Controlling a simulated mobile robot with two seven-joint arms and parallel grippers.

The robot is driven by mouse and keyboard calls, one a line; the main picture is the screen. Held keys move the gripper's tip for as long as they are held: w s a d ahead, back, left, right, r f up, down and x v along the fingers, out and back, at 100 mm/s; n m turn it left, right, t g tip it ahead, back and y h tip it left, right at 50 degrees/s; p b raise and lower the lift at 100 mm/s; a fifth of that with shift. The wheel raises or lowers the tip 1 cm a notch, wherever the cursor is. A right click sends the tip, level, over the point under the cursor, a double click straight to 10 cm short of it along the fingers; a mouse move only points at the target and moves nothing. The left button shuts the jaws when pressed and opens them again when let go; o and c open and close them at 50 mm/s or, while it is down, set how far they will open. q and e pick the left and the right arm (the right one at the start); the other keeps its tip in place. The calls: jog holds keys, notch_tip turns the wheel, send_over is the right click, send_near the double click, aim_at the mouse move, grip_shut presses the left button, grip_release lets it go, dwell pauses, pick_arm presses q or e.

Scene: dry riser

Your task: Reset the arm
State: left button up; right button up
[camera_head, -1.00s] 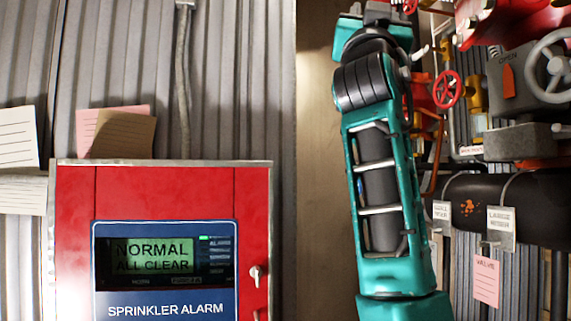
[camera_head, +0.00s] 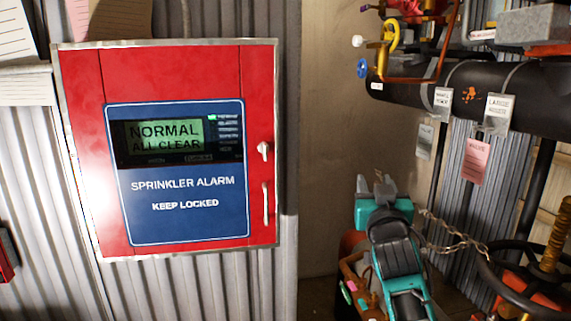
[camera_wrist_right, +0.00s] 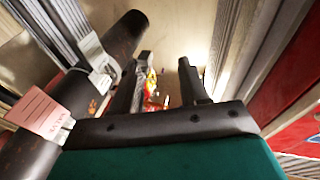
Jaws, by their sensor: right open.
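My right arm stands at the lower right of the head view, teal and black. Its gripper (camera_head: 383,185) is at the top of the arm, pointing up and away, with nothing seen between its fingers. In the right wrist view the two dark fingers of this gripper (camera_wrist_right: 160,82) stand apart, with a gap between them. Small red and yellow shapes show beyond the gap, too blurred to name. My left gripper is in neither view.
A red sprinkler alarm box (camera_head: 85,150) hangs on the corrugated wall at left; its screen reads "NORMAL ALL CLEAR". A thick black pipe (camera_head: 415,88) with hanging tags crosses at upper right. A chain (camera_head: 455,238) and dark handwheel (camera_head: 490,275) are right of my arm.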

jog(key=s+f+n+g+y, duration=0.1)
jog(key=s+f+g, duration=0.1)
jog(key=s+f, duration=0.6)
jog(key=s+f+n+g+y, duration=0.15)
jog(key=s+f, duration=0.35)
jog(key=f, duration=0.8)
jog(key=s+f+g+y, duration=0.1)
jog(key=s+f+g, duration=0.2)
jog(key=s+f, duration=0.5)
jog(key=s+f+g, duration=0.2)
jog(key=s+f, duration=0.7)
jog(key=s, duration=0.3)
jog(key=shift+s+f+n+g+y+p, duration=0.25)
jog(key=shift+n+g+y+p, duration=0.1)
jog(key=shift+p, duration=0.1)
jog(key=shift+a, duration=0.1)
dwell(0.7)
